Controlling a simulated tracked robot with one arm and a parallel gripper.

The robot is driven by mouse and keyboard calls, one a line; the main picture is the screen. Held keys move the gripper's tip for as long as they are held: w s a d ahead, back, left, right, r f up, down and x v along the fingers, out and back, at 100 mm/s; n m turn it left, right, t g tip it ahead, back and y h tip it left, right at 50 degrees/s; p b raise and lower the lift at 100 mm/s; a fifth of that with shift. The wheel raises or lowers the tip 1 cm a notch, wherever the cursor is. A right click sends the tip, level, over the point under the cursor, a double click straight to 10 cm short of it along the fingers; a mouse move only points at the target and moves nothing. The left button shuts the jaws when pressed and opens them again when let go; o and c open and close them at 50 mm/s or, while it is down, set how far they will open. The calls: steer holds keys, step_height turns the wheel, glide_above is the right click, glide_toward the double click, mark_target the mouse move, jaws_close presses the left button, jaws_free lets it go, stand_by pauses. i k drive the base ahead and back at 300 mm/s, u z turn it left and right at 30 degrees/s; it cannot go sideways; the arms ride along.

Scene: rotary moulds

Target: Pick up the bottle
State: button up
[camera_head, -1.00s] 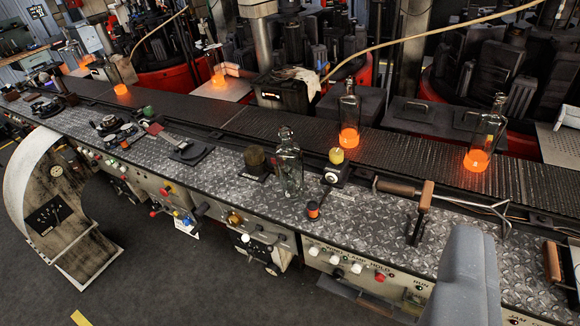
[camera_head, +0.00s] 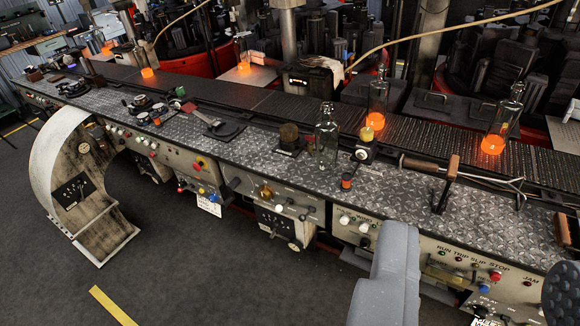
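A clear glass bottle (camera_head: 327,143) stands upright on the diamond-plate top (camera_head: 390,180) of the machine bench, near the picture's middle. Several other clear bottles with glowing orange bases stand behind it, such as one on the conveyor (camera_head: 376,105) and one further right (camera_head: 500,120). My gripper (camera_head: 480,258) shows at the bottom right as a grey finger and a dark rounded part at the right edge, set wide apart. It is open with nothing held between them. It is nearer the camera than the bench bottle and well apart from it.
A small dark block (camera_head: 289,138) stands left of the bottle, and a yellow knob (camera_head: 364,133) and an orange-topped knob (camera_head: 346,181) stand to its right.

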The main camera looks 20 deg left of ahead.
mark_target(327, 129)
steer(key=u, duration=0.35)
steer(key=k, duration=0.85)
steer(key=u, duration=0.8)
steer(key=i, duration=1.4)
steer(key=z, duration=0.5)
steer(key=i, duration=1.35)
steer(key=z, duration=0.95)
